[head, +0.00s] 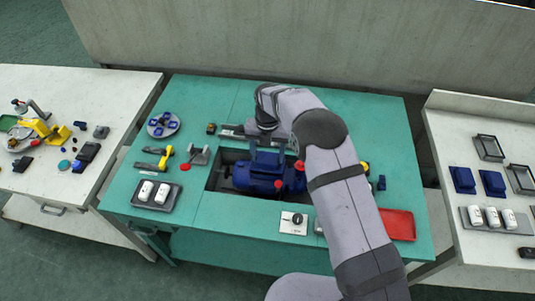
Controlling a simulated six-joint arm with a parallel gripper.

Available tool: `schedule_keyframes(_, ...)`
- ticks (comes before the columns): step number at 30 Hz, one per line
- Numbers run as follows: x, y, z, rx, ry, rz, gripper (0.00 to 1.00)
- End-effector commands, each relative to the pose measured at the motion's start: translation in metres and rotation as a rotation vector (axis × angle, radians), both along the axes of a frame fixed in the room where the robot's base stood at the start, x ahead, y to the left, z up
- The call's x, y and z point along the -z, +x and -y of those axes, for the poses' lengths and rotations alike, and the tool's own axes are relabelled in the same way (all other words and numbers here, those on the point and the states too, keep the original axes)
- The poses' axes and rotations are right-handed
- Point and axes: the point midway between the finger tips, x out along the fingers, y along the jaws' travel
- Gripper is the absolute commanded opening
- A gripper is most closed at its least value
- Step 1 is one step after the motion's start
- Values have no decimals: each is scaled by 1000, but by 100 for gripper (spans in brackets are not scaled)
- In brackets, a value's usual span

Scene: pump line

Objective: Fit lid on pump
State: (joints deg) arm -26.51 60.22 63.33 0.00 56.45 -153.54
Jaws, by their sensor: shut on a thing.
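The blue pump (258,181) sits in a dark recess in the teal bench. A blue piece that looks like the lid (268,160) shows just above the pump's top, below my wrist. My gripper (266,141) points down over the pump and is shut on this lid. The fingers are small and partly hidden by my wrist and forearm. I cannot tell whether the lid touches the pump or hovers slightly above it. My arm hides the pump's right end.
A grey tray with white cylinders (174,197), yellow-handled tools (153,161) and a round dish (164,124) stand left. A switch box (293,222) is in front, a red tray (398,225) right. The right table (440,150) holds similar blue parts (463,179).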

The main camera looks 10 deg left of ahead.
Motion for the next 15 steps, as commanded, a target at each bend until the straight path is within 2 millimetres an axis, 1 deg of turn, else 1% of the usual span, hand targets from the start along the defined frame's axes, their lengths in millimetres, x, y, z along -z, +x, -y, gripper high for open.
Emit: schedule_keyframes(15, 11, 0, 0, 0, 0, 1, 38)
